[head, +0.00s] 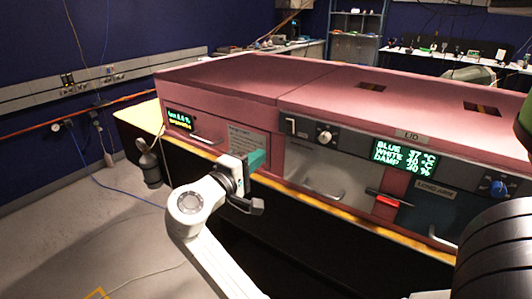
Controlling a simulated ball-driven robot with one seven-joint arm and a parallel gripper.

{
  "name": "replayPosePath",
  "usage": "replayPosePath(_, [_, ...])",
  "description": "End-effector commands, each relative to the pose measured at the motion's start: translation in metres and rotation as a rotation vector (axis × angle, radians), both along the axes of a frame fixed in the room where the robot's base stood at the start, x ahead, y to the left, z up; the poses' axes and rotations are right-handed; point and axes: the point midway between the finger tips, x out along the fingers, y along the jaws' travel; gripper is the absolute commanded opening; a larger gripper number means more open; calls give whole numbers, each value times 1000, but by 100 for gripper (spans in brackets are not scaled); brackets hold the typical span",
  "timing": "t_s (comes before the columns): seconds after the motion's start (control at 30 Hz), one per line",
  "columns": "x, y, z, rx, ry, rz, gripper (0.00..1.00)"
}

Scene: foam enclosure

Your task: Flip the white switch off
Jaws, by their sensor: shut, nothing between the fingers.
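The white switch (291,126) is a small upright plate on the dark control strip at the front of the pink enclosure (215,85). Its lever position is too small to tell. My gripper (260,157) has teal fingers and is shut and empty. It is in front of the enclosure, to the left of and lower than the switch in the picture. It partly covers a printed notice (240,139). I cannot tell whether the fingertips touch the front panel.
A round white knob (325,138) sits right of the switch. A green-lettered display (404,154), a red handle (387,201) and a blue knob (498,188) are farther right. A wooden ledge (333,209) runs below the panels. A left drawer handle (207,139) sticks out.

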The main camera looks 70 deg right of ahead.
Motion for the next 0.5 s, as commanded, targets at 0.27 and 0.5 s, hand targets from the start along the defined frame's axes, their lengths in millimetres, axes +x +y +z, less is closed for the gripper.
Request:
replayPosePath(0.27, [5, 20, -3, 0, -1, 0, 0])
replayPosePath(0.5, [5, 21, -3, 0, 0, 0, 0])
